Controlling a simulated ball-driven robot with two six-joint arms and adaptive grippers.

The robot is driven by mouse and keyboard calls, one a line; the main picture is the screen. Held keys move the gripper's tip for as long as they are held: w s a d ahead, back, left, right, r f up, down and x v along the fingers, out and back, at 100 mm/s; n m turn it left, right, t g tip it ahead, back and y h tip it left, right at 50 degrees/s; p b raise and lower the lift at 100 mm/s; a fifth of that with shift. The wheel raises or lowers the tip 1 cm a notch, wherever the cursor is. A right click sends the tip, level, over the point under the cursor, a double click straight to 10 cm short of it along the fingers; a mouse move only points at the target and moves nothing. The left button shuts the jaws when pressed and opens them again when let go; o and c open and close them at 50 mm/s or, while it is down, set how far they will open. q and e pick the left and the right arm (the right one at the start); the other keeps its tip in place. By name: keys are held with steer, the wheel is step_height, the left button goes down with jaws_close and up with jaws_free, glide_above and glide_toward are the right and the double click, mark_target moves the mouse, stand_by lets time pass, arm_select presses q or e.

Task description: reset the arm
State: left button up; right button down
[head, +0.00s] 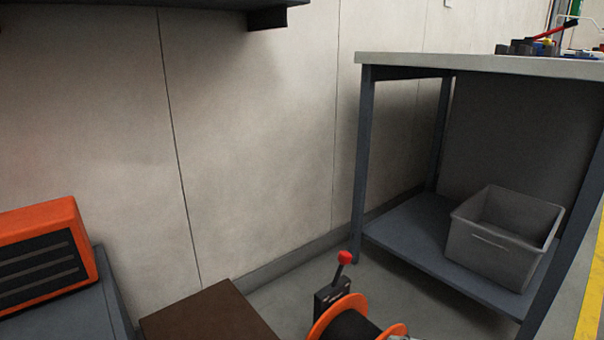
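Neither of my grippers is in the head view, and no part of my arms clearly shows. A lever with a red ball knob (344,258) stands up from a dark box at the bottom centre. Beside it is an orange-flanged reel (338,314), cut off by the lower edge of the picture.
A workbench (470,65) stands at right, with small tools and a red-handled item (556,32) on top. A grey bin (500,240) sits on its lower shelf. An orange machine (42,255) rests on a grey cabinet at left. A brown box (210,318) is at the bottom.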

steer(key=s+d+r+m+h, duration=0.3)
steer(key=s+d+m+h, duration=0.6)
steer(key=s+m+h, duration=0.45)
steer(key=s+a+r+m+g, duration=0.25)
steer(key=s+m+g, duration=0.55)
steer(key=s, duration=0.4)
arm_select(q)
steer(key=s+a+f+g+p, duration=0.1)
steer(key=s+a+f+p, duration=0.3)
steer(key=f+p, duration=0.8)
arm_select(e)
steer(key=s+d+f+g+p, duration=0.2)
steer(key=s+d+f, duration=0.25)
steer(key=f, duration=0.55)
arm_select(q)
steer(key=s+a+f+g+y+p, duration=0.1)
steer(key=s+p, duration=0.9)
steer(key=s, duration=0.8)
steer(key=shift+s+f+n+g, duration=0.15)
steer(key=shift+s+n+g, duration=0.15)
steer(key=shift+s+g, duration=0.1)
arm_select(e)
steer(key=s+d+f, duration=0.1)
steer(key=s, duration=0.8)
steer(key=s+f+g+h, duration=0.1)
steer(key=s, duration=0.8)
steer(key=shift+d+f+g, duration=0.3)
steer(key=shift+d+f, duration=0.05)
steer(key=shift+d, duration=0.05)
